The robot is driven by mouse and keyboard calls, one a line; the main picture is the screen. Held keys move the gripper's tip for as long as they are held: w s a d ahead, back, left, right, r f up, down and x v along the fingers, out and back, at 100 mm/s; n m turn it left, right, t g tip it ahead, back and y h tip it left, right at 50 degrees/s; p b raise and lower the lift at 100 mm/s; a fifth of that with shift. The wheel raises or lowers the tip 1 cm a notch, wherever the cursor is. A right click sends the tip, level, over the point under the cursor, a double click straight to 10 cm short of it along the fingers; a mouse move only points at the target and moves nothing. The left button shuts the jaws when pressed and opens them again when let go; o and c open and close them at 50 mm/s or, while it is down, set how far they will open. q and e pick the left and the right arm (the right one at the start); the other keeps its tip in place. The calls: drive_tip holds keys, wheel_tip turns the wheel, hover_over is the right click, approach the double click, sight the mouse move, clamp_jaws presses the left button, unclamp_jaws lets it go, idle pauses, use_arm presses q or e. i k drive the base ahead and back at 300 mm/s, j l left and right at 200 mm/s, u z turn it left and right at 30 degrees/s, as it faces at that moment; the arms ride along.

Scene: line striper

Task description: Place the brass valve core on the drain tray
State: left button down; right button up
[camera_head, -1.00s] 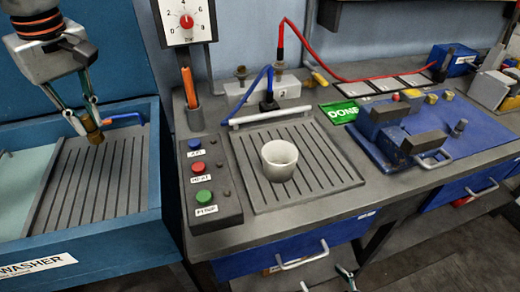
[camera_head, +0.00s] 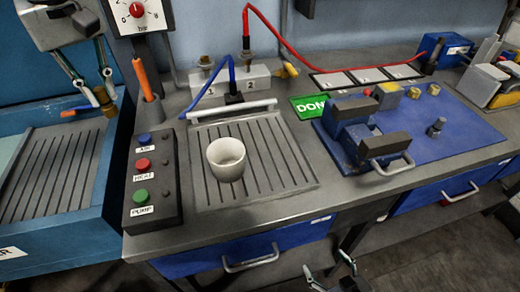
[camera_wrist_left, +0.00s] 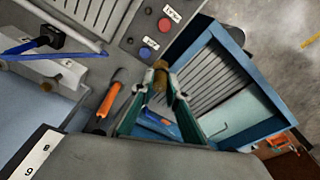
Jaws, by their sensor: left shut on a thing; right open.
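The brass valve core (camera_head: 102,96) is held between the fingertips of my left gripper (camera_head: 100,98), above the washer's back right corner. It also shows in the left wrist view (camera_wrist_left: 160,74), pinched between the fingers. A ribbed grey tray (camera_head: 206,183) lies on the bench to the right, with a white cup (camera_head: 227,160) on it; it looks like the drain tray. A second ribbed grey surface (camera_head: 50,180) lies inside the blue washer. My right gripper (camera_head: 332,275) is open and empty, low in front of the bench.
A control box (camera_head: 153,182) with coloured buttons and an orange-handled tool (camera_head: 142,78) stand between washer and ribbed tray. A white bar (camera_head: 231,112) and a hose manifold (camera_head: 228,80) lie behind the tray. A blue fixture plate (camera_head: 430,125) is at right. The tray around the cup is clear.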

sight(269, 141)
drive_tip(key=i+l, duration=0.1)
drive_tip(key=l, duration=0.35)
drive_tip(key=i+l, duration=0.1)
drive_tip(key=l, duration=0.4)
drive_tip(key=i+l, duration=0.1)
drive_tip(key=l, duration=0.35)
